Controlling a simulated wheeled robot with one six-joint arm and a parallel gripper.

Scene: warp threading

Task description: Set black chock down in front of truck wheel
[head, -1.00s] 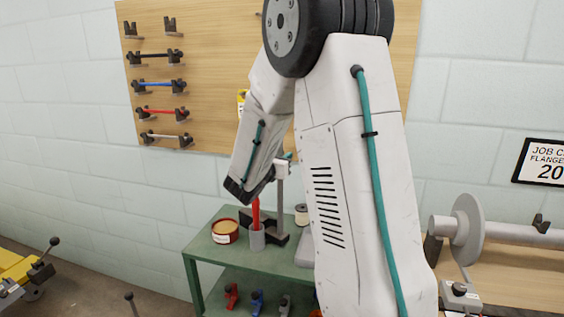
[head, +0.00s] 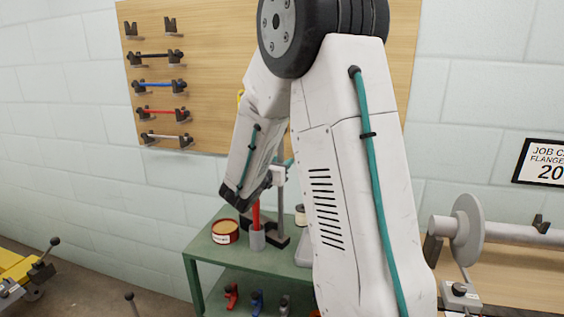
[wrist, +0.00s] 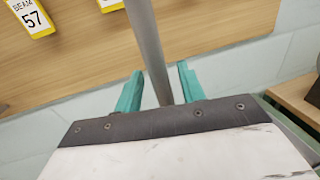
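I can make out no truck wheel and nothing that is clearly a black chock in either view. A black piece (head: 276,240) sits on the green cart (head: 196,247) at the foot of a grey upright post, partly hidden by a red-topped holder and my arm. In the wrist view my gripper (wrist: 160,82) has two teal fingers spread apart. A grey post (wrist: 148,40) runs up between them with gaps showing at both sides. In the head view my gripper (head: 287,163) is mostly hidden by my arm, close to the post's top.
A round tin (head: 225,232) and the red-topped grey holder (head: 257,236) stand on the cart. Small clamps (head: 258,300) are on its lower shelf. A wooden wall board (head: 205,80) holds coloured rods. A bench with a flanged roller (head: 468,228) is at right; yellow equipment (head: 20,268) is at left.

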